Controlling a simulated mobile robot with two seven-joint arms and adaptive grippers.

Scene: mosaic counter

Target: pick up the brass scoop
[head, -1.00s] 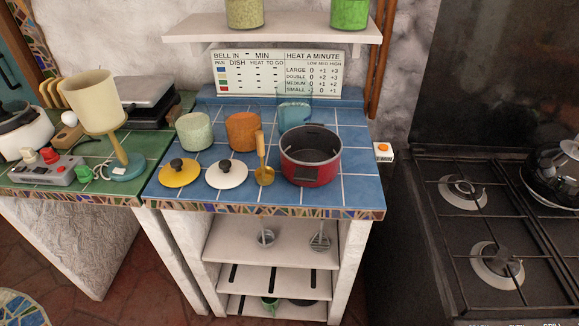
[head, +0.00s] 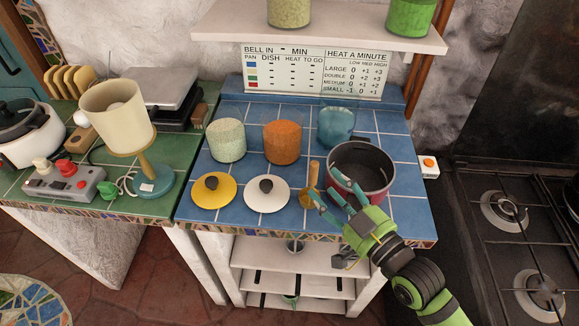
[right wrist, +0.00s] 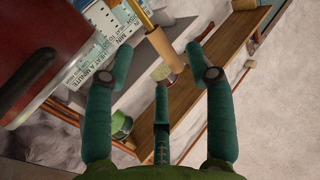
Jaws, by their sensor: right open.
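The brass scoop (head: 306,199) stands on the blue tiled counter (head: 226,178), between the white lid and the red pot, with its tan handle (head: 314,172) pointing up. My right gripper (head: 325,187) reaches in from the lower right, its teal fingers spread beside the scoop and in front of the pot. In the right wrist view my fingers (right wrist: 156,75) are open and empty. A tan handle, which looks like the scoop's handle (right wrist: 163,45), shows ahead between the outer fingers. I cannot tell whether any finger touches it. My left gripper is not in view.
The red pot (head: 372,190) stands close to the scoop and fills the upper left of the right wrist view (right wrist: 40,50). The white lid (head: 266,196) and yellow lid (head: 213,192) lie to the left. Several jars stand behind, including an orange one (head: 282,143). A stove (head: 520,215) is at right.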

